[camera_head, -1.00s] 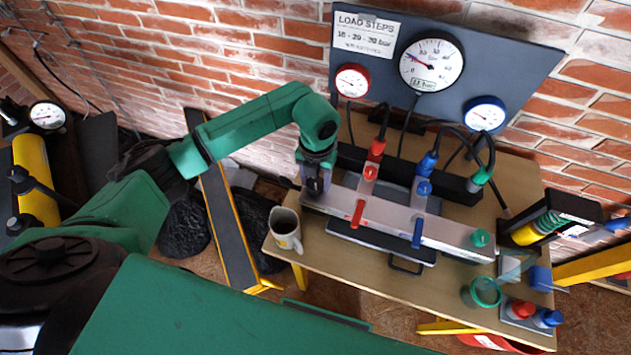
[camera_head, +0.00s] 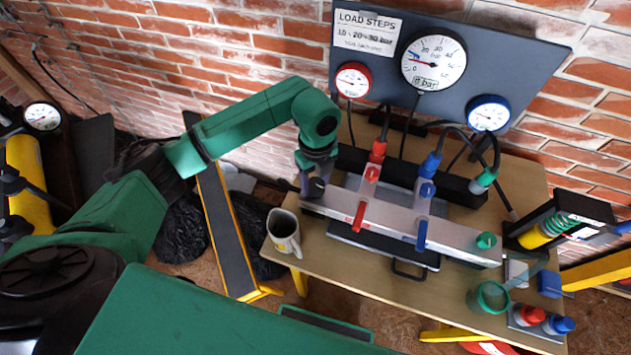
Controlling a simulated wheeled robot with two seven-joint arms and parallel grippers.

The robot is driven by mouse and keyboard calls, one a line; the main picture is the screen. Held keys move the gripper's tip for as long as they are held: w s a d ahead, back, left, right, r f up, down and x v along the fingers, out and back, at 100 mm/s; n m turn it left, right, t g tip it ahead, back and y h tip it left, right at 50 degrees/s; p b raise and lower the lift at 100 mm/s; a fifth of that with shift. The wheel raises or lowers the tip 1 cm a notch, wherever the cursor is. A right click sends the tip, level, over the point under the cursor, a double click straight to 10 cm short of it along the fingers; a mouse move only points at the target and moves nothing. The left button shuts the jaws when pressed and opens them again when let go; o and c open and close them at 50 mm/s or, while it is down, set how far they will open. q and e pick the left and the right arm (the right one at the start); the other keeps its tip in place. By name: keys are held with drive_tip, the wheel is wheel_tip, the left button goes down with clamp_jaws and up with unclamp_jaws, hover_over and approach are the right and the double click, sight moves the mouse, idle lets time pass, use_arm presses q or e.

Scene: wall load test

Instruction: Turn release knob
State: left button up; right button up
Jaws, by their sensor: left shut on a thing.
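The grey metal manifold block (camera_head: 350,208) lies on the wooden table, with red and blue lever handles and a green knob (camera_head: 486,241) at its right end. My left gripper (camera_head: 314,187) points down at the block's left end. It is shut on the release knob there, which is mostly hidden by the fingers. Behind, a dark panel carries a large white gauge (camera_head: 433,62), a red gauge (camera_head: 354,80) and a blue gauge (camera_head: 488,115). The large gauge's needle points to the left, low on its scale. My right gripper is not in view.
A mug (camera_head: 284,233) stands at the table's left edge, close to my left gripper. Hoses run behind the block. A brick wall closes the back.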

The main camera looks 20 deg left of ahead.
use_arm(q)
drive_tip(key=shift+w+r+n, duration=0.15)
drive_tip(key=shift+n, duration=0.85)
drive_tip(key=o, duration=1.4)
drive_tip(key=shift+c, duration=0.2)
